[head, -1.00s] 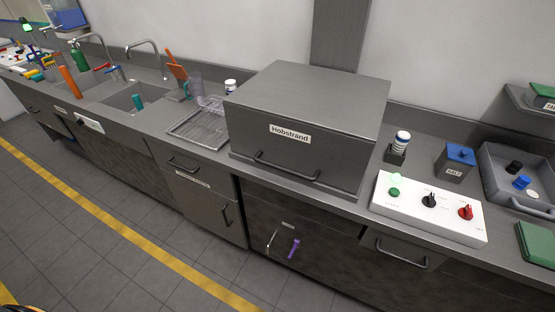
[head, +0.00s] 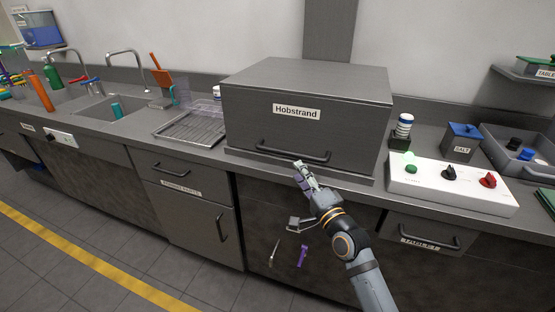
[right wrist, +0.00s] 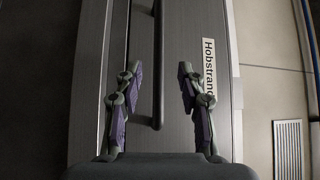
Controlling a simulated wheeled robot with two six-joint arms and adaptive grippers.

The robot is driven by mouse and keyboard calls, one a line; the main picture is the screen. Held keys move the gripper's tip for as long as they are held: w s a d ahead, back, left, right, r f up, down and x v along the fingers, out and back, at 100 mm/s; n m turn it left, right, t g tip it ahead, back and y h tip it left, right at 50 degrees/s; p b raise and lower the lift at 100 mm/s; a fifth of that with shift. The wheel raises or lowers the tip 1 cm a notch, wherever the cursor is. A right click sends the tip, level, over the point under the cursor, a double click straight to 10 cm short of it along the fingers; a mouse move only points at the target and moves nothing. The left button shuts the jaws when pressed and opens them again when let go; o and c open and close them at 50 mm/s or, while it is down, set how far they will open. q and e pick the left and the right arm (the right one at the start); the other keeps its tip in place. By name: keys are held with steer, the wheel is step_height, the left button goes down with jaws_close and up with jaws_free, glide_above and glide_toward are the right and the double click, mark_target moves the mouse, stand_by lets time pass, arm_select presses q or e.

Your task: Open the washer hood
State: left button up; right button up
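The washer hood (head: 350,115) is a grey box labelled "Hobstrand" on the counter, and it is closed. Its dark bar handle (head: 270,147) runs along the lower front. My right gripper (head: 301,168) is just in front of and below the handle's right part in the head view. In the right wrist view my right gripper (right wrist: 158,90) is open, with one finger on each side of the handle (right wrist: 158,60). Neither finger appears to touch the handle. The hood's front (right wrist: 180,30) also shows there. My left gripper is not in view.
A white control panel (head: 435,182) with knobs stands to the right of the hood. A wire rack (head: 188,131) lies to its left, with a sink (head: 115,108) beyond. A salt box (head: 461,143) and a grey tray (head: 490,133) stand farther right.

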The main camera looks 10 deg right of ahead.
mark_target(285, 153)
steer(key=x, duration=1)
steer(key=shift+w+b, duration=0.25)
steer(key=shift+b, duration=0.15)
steer(key=shift+f, duration=0.1)
jaws_close()
